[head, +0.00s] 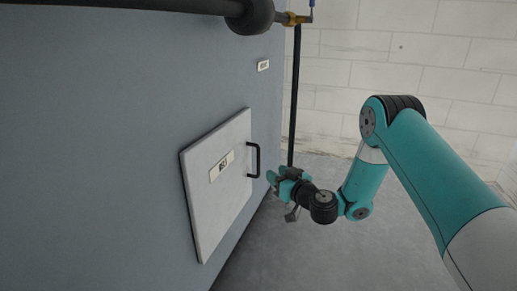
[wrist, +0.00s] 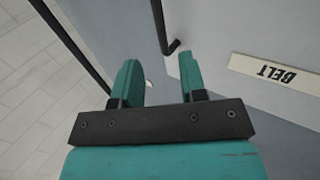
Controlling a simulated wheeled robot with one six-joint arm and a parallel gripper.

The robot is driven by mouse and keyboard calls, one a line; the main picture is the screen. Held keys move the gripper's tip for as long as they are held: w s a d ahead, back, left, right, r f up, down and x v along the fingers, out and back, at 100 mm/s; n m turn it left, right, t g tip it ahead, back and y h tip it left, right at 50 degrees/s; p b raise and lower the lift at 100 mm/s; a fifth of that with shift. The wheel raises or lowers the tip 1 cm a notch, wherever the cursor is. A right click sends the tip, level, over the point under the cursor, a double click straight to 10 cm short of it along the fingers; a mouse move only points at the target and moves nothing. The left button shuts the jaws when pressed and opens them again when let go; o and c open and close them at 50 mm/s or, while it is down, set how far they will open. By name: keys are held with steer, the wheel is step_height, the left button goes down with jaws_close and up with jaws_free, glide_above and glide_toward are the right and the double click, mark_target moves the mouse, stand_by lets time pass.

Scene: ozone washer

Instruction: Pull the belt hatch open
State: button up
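The belt hatch (head: 235,140) is a pale square panel on the blue-grey machine wall, and it looks closed. Its label (head: 222,166) reads BELT more clearly in the wrist view (wrist: 275,72). A black bar handle (head: 257,160) stands on the hatch's right side. My gripper (head: 272,176) is just right of and below the handle in the head view. In the wrist view my gripper (wrist: 159,60) is open and empty, its two teal fingers apart. There the handle (wrist: 160,25) shows beyond the fingertips, between them and nearer the right finger. I cannot tell whether they touch.
A thick dark pipe (head: 190,7) runs along the wall's top. A thin black vertical pipe (head: 294,95) with a brass fitting (head: 297,19) stands right of the hatch. A small label plate (head: 263,66) sits above it. The grey floor (head: 300,250) is clear.

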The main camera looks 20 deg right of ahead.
mark_target(259, 161)
steer(key=p+x, duration=0.1)
steer(key=x, duration=0.8)
steer(key=shift+w+a+f+p, duration=0.1)
steer(key=shift+a+p, duration=0.05)
steer(key=shift+p, duration=0.25)
steer(key=shift+w+a, duration=0.1)
steer(key=shift+w, duration=0.35)
jaws_close()
